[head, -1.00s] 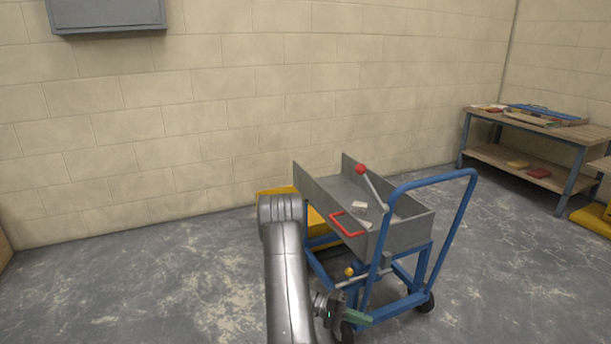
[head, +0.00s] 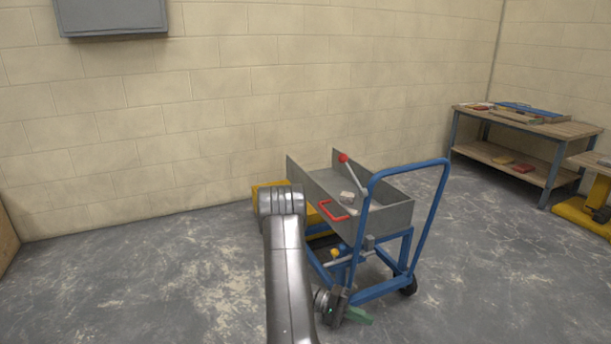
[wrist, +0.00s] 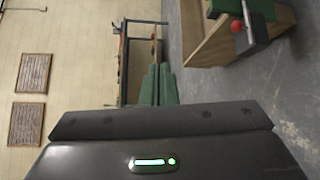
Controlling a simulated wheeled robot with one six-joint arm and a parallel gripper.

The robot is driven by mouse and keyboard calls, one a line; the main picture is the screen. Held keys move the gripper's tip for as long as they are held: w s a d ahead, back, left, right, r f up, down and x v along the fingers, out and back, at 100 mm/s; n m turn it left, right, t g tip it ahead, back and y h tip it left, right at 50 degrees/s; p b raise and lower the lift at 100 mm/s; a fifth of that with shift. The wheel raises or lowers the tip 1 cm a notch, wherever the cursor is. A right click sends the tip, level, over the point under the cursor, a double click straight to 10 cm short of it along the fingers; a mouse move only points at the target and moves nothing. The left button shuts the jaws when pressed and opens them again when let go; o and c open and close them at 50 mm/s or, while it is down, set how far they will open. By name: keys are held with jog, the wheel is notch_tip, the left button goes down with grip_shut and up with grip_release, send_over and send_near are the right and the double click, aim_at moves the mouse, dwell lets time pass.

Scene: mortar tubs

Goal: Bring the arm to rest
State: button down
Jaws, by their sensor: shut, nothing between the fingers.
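My gripper (head: 360,316) hangs low at the lower middle of the head view, in front of the blue-framed cart, with its green fingers pointing right. In the wrist view its two green fingers (wrist: 159,84) lie side by side, shut, with nothing between them. My arm is bent, with its elbow raised in front of the cart's left side. The arm hides part of the cart and of the yellow thing behind it.
The blue cart (head: 437,205) carries a grey tipping tray (head: 385,213) with a red handle and a red-knobbed lever. A yellow object (head: 262,192) stands behind it. A workbench (head: 565,128) is at the right. Floor at left is clear. The wrist view shows a wooden structure (wrist: 205,45).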

jog(key=s+r+y+p, duration=0.3)
jog(key=s+r+p, duration=0.1)
jog(key=r, duration=0.8)
jog(key=shift+s+a+r+g+y+p, duration=0.15)
jog(key=shift+r+g+y+p, duration=0.2)
jog(key=shift+p, duration=0.45)
jog(key=shift+r, duration=0.1)
